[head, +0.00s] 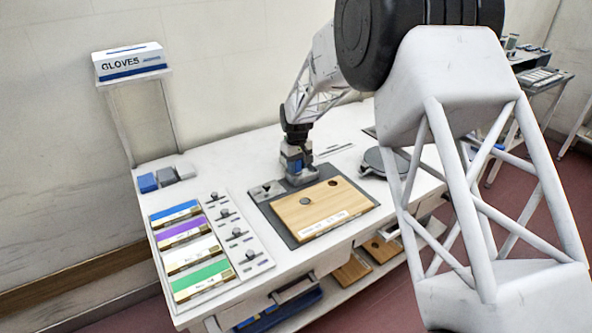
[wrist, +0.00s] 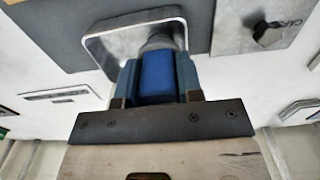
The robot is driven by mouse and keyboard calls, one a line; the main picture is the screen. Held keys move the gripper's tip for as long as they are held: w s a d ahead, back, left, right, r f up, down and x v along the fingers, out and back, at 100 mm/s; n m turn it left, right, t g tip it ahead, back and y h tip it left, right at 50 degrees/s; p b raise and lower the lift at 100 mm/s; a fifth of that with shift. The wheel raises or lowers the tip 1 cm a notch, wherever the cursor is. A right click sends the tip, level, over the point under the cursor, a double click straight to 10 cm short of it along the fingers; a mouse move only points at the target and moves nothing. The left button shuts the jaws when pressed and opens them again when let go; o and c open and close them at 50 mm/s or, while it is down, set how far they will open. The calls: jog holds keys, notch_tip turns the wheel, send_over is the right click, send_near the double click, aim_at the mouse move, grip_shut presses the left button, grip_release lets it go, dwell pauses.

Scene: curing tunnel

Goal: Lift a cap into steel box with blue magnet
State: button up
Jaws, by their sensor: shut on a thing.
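My gripper (wrist: 157,85) is shut on the blue magnet (wrist: 157,72), a blue block between its two fingers. In the head view, my gripper (head: 296,160) stands at the back left of the wooden board. The steel box (wrist: 98,45) is a shallow square metal tray with rounded corners. The magnet's far end is over or inside the box. A grey rounded piece (wrist: 163,37) shows at the magnet's far end; I cannot tell whether it is a cap or part of the magnet. In the head view the box (head: 303,180) is partly hidden under my gripper.
A wooden board (head: 322,210) with a grey disc and a dark hole lies on a dark mat (head: 290,236). Coloured strips and a knobbed panel (head: 238,238) lie left. A dark round plate (head: 372,162) stands right.

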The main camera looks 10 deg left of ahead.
jog(key=shift+r, duration=2.85)
